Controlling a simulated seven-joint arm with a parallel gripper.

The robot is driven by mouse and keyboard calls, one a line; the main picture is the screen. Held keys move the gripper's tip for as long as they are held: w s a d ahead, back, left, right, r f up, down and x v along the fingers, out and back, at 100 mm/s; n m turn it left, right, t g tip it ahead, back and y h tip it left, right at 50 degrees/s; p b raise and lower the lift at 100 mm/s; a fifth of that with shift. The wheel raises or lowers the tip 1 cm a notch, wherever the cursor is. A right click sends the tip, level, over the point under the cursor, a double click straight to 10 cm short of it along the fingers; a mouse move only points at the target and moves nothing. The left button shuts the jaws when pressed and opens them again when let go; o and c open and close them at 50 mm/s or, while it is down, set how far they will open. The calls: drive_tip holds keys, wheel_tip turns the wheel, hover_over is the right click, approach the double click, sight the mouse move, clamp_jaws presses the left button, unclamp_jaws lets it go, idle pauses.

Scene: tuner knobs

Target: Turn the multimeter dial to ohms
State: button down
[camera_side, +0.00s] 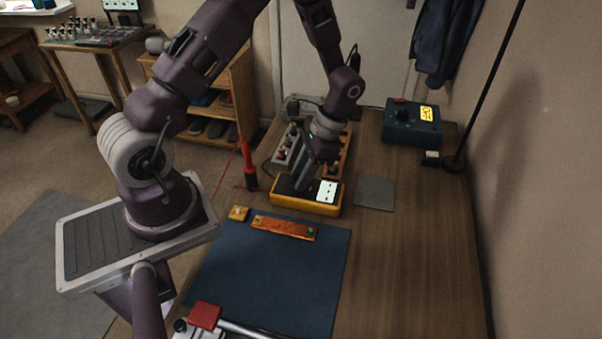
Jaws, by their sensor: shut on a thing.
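The multimeter (308,206) is a yellow-edged box with a dark face, lying on the wooden table at mid-picture. Its white display panel (327,191) is on the right part of the face and is too small to read. My gripper (303,183) points down onto the left part of the face and is shut on the dial there. The dial is hidden behind the fingers, so its setting cannot be told. A red probe (248,160) with a dark base stands just left of the meter.
A dark teal box with a yellow display (412,123) stands at the back right. Behind my gripper is a grey strip with knobs (286,147). A grey pad (374,193) lies right of the meter. A blue mat (270,270) in front holds an orange bar (284,227). The table's right side is clear.

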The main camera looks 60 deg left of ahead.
drive_tip(key=shift+d+m+y, duration=0.1)
drive_tip(key=shift+m+y, duration=0.4)
drive_tip(key=shift+m, duration=0.8)
drive_tip(key=c, duration=1.1)
unclamp_jaws()
drive_tip(key=v, duration=0.7)
drive_tip(key=shift+s, duration=0.1)
